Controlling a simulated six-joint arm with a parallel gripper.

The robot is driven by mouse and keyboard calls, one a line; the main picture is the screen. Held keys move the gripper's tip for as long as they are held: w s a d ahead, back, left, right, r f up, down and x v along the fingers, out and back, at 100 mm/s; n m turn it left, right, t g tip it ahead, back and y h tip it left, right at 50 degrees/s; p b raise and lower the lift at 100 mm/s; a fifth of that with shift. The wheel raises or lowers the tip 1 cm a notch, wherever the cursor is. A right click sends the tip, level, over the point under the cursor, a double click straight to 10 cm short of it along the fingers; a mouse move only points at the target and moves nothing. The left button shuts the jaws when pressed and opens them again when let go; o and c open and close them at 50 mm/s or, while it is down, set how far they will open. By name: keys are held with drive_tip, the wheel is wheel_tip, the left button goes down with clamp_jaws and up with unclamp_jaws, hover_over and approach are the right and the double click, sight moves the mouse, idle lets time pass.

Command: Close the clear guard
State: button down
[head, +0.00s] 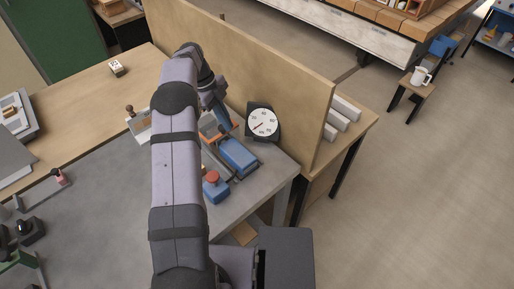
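I cannot clearly make out the clear guard; it may be hidden behind my arm or too see-through to tell at this size. A blue device (238,156) sits on the grey bench right of my arm. An orange-edged part (213,134) lies just behind it, partly covered by my arm. My gripper (216,103) is at the far end of the arm, above or beside the orange-edged part. Its fingers are small and partly hidden, so I cannot tell whether they are open or touch anything.
A blue box with a red button (213,180) stands near the bench's front right edge. A round dial gauge (262,123) stands by the wooden partition (270,75), which walls off the back right. A white tray (139,127) lies left of my arm. The grey bench at left is partly clear.

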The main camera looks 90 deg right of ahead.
idle(0.3)
wheel_tip(320, 180, up, 10)
drive_tip(key=b, duration=0.3)
drive_tip(key=shift+s, duration=0.25)
idle(0.4)
drive_tip(key=shift+a, duration=0.1)
